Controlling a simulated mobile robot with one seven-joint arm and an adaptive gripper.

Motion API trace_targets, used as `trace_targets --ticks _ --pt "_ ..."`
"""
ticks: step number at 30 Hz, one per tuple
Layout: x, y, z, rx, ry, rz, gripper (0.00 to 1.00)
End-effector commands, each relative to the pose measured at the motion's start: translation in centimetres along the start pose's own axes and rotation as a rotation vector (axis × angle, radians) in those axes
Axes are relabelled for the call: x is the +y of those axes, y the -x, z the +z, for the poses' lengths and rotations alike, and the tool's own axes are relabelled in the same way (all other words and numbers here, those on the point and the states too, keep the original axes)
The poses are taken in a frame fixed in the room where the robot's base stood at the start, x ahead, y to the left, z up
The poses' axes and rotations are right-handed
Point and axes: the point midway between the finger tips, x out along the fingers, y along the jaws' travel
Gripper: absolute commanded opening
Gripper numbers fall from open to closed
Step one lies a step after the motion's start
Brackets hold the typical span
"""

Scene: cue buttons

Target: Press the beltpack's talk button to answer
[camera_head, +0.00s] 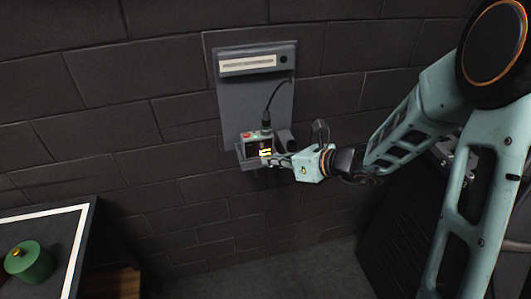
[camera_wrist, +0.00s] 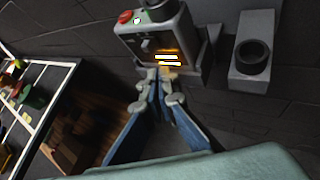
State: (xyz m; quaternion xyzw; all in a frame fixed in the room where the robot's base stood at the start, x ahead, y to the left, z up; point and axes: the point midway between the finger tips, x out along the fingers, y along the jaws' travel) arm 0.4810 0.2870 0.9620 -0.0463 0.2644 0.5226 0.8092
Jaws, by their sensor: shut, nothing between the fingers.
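The beltpack (camera_head: 258,143) is a small grey box in a holder on the dark block wall, with a cable from its top.
A wall panel (camera_head: 262,100) with a light strip (camera_head: 248,64) is above the beltpack. A grey holder with a dark round opening (camera_wrist: 252,58) is to its right. A white-edged table (camera_head: 68,250) with a green container (camera_head: 30,265) stands at lower left.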

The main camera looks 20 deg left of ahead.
Motion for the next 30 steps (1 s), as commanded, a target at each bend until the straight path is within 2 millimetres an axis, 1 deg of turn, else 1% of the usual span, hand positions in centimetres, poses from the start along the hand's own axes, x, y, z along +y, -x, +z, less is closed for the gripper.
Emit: trace_targets --ticks 11,27,30 --pt "0.3 0.3 -0.2 0.000 0.000 0.000 0.00" --pt "2.8 3.9 -2.8 -0.001 0.000 -0.001 0.00" --pt "3.1 4.3 -3.1 -0.001 -0.001 0.000 0.00"
